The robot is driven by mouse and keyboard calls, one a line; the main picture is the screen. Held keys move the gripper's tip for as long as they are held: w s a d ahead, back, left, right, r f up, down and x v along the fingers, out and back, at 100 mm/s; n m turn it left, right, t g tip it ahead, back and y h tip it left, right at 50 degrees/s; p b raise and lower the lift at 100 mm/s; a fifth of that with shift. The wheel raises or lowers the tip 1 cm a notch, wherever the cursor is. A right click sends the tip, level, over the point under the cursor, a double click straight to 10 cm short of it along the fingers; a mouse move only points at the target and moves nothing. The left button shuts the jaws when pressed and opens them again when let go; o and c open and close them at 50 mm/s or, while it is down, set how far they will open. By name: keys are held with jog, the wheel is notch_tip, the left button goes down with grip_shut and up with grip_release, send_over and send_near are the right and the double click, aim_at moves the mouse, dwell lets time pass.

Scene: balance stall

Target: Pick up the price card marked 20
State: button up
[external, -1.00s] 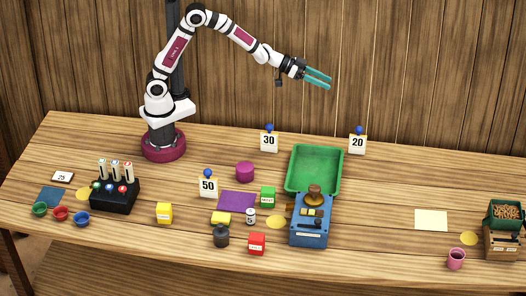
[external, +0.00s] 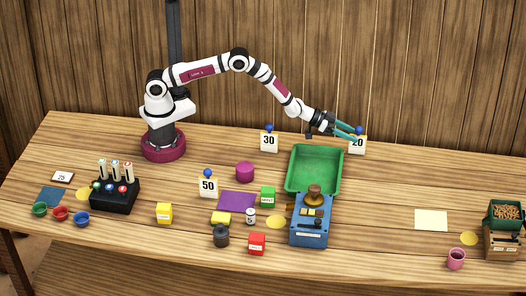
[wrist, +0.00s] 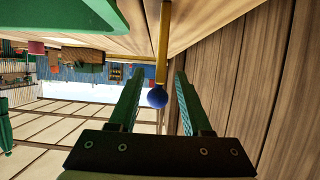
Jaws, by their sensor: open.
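The price card marked 20 (external: 358,146) stands upright at the back of the table, right of the green tray, with a blue ball on top. My gripper (external: 358,134) is at the card's upper part in the external view, its teal fingers partly covering it. In the wrist view my gripper (wrist: 158,85) is open, and the card's blue ball (wrist: 157,97) shows between the two fingers, with the card (wrist: 163,45) seen edge-on beyond it. I cannot tell whether a finger touches it.
The green tray (external: 292,178) lies just left of the card, with the blue scale (external: 309,236) in front of it. Price cards marked 30 (external: 269,143) and 50 (external: 208,187) stand farther left. The wooden wall is close behind. The table right of the card is clear.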

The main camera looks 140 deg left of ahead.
aim_at(356, 153)
jog(key=x, duration=0.3)
jog(key=shift+f, duration=0.1)
grip_shut()
